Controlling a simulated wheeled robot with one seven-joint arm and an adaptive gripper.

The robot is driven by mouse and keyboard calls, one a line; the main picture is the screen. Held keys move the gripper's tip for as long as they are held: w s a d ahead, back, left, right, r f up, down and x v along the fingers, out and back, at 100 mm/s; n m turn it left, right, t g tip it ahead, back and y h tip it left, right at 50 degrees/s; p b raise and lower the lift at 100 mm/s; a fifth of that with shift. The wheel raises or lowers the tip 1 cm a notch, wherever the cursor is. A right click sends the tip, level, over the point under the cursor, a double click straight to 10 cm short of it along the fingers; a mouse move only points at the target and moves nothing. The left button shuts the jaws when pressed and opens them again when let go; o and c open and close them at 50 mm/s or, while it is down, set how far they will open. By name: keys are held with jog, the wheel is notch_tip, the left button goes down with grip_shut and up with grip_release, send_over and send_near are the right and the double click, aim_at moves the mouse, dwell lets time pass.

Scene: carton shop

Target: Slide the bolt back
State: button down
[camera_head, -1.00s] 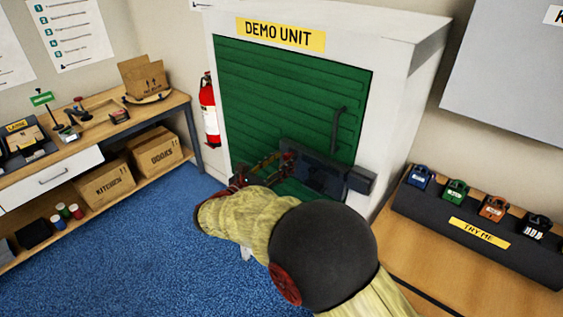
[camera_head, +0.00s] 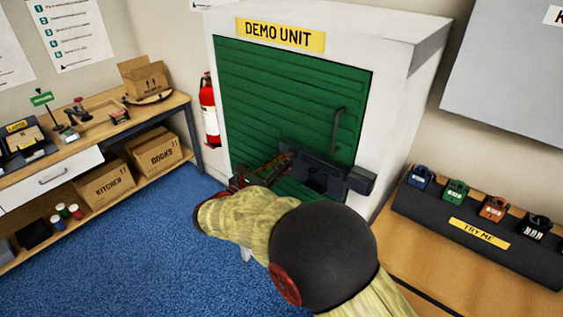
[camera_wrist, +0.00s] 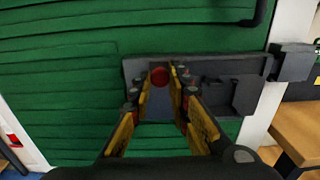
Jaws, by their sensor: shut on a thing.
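A dark bolt assembly (camera_head: 325,172) is mounted on the green slatted door (camera_head: 290,95) of the demo unit, near its lower right. A dark block (camera_head: 360,181) sits at its right end on the white frame; it also shows in the wrist view (camera_wrist: 293,63). My gripper (camera_head: 284,161) is at the left part of the bolt plate. In the wrist view, its yellow and black fingers (camera_wrist: 161,84) straddle a round red knob (camera_wrist: 159,77) on the plate and are shut on it. I cannot tell whether the bar reaches into the right block.
A dark curved door handle (camera_head: 338,128) is above the bolt. A red fire extinguisher (camera_head: 209,110) hangs left of the unit. A bench with boxes stands at left, and a table with a padlock display (camera_head: 478,232) at right. Blue carpet (camera_head: 120,255) is clear.

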jog(key=shift+w+a+p, duration=0.45)
jog(key=shift+w+a, duration=0.2)
jog(key=shift+a, duration=0.2)
jog(key=shift+w+a+p, duration=0.45)
jog(key=shift+w+a, duration=0.2)
jog(key=shift+a, duration=0.2)
jog(key=c, duration=1.6)
grip_release()
jog(key=shift+w+a, duration=0.1)
jog(key=shift+c, duration=0.2)
jog(key=v, duration=1.2)
